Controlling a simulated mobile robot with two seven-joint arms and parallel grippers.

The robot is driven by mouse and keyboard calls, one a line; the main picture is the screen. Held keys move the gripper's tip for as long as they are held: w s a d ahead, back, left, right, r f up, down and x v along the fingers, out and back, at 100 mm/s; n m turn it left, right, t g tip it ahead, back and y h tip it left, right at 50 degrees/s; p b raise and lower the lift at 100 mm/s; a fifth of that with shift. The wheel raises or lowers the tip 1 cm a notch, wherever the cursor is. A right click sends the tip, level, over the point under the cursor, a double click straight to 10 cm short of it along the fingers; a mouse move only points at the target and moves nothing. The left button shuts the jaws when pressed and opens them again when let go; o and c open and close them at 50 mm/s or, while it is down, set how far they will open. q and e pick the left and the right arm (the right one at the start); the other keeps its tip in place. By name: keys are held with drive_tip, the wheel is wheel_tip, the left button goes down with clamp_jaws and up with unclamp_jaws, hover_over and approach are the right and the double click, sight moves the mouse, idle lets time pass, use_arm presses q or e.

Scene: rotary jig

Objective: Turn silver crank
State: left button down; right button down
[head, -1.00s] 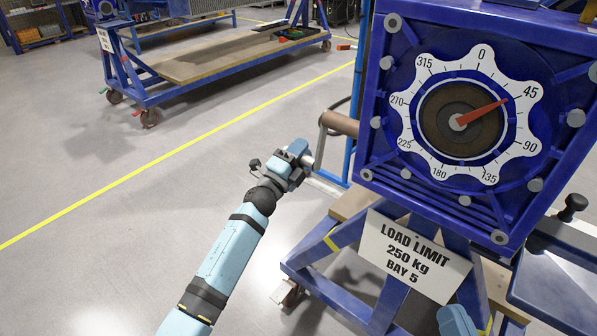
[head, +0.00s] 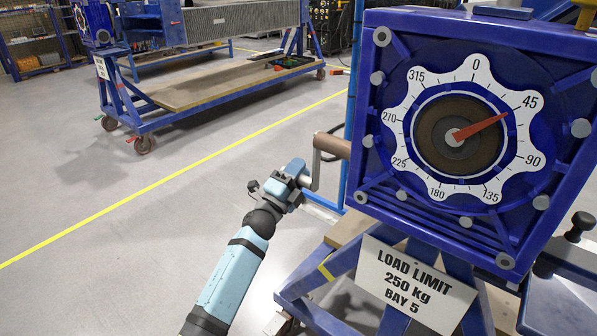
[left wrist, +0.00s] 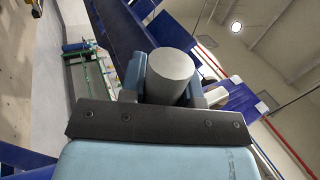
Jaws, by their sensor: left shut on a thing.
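The silver crank (head: 316,168) sticks out on the left side of the blue jig box (head: 362,110). Its arm hangs down from a brown shaft (head: 333,146). My left gripper (head: 301,182) is shut on the crank's handle at the lower end of that arm. In the left wrist view the handle's round grey end (left wrist: 170,70) sits between the fingers of my left gripper (left wrist: 172,90). The dial (head: 476,190) on the box front has a red pointer (head: 485,127) near 45, slightly past it. My right gripper is not in view.
The box stands on a blue frame with a load limit sign (head: 415,283). A blue wheeled cart (head: 205,85) stands at the back left. A thin blue post (head: 350,100) rises behind the crank. The floor on the left, crossed by a yellow line (head: 170,180), is clear.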

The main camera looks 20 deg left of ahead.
use_arm(q)
drive_tip(key=shift+w+r, duration=0.1)
drive_tip(key=shift+r, duration=0.15)
drive_tip(key=c, duration=0.8)
unclamp_jaws()
drive_tip(key=shift+c, duration=0.2)
drive_tip(key=shift+f, duration=0.15)
drive_tip(key=shift+s+a+f, duration=0.1)
drive_tip(key=shift+s+f, duration=0.1)
drive_tip(key=shift+s, duration=0.15)
drive_tip(key=p+v, duration=0.2)
drive_tip(key=v, duration=1.1)
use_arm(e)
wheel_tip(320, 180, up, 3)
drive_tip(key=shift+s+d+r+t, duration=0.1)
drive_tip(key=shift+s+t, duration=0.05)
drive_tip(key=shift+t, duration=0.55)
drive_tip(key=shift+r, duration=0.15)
